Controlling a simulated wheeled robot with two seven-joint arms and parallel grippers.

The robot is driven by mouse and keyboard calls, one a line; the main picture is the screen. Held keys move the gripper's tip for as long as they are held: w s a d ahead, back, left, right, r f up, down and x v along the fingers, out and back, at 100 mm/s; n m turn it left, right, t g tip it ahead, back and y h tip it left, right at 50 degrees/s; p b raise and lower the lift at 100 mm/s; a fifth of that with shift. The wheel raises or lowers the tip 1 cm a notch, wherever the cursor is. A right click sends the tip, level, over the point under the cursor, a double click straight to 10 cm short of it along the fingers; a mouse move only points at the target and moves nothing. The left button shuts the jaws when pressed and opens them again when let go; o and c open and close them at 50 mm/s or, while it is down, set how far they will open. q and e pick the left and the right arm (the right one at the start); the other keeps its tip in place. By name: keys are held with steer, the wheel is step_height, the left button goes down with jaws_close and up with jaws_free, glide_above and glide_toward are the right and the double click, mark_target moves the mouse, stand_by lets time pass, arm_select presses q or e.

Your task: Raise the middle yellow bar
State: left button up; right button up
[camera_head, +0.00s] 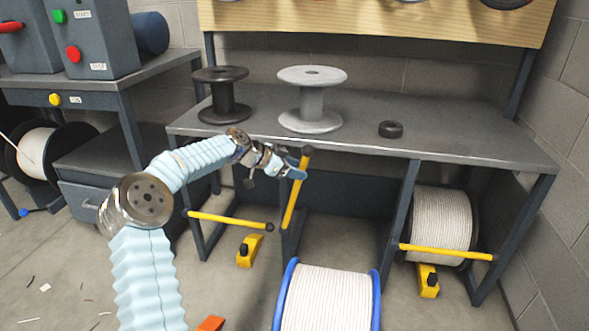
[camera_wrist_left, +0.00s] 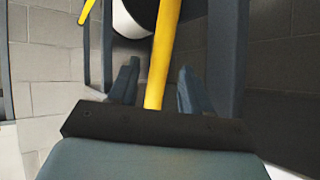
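The middle yellow bar (camera_head: 292,206) stands steeply up at the front of the bench, its dark-tipped top leaning a little to the right. My left gripper (camera_head: 301,168) is at the bar's upper part, just below the dark tip. In the left wrist view the bar (camera_wrist_left: 161,60) runs between the two fingers of my left gripper (camera_wrist_left: 158,72), with a narrow gap showing on each side. The fingers look open around the bar, not closed on it. My right gripper is not in view.
A left yellow bar (camera_head: 226,220) and a right yellow bar (camera_head: 440,252) lie nearly level. A blue-rimmed cable drum (camera_head: 325,298) stands on the floor in front; another drum (camera_head: 440,222) sits under the bench's right bay. Empty spools (camera_head: 311,100) stand on the bench top (camera_head: 440,130).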

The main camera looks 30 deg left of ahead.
arm_select(q)
steer(key=v, duration=1.3)
steer(key=shift+s+r, duration=0.3)
steer(key=shift+a, duration=0.1)
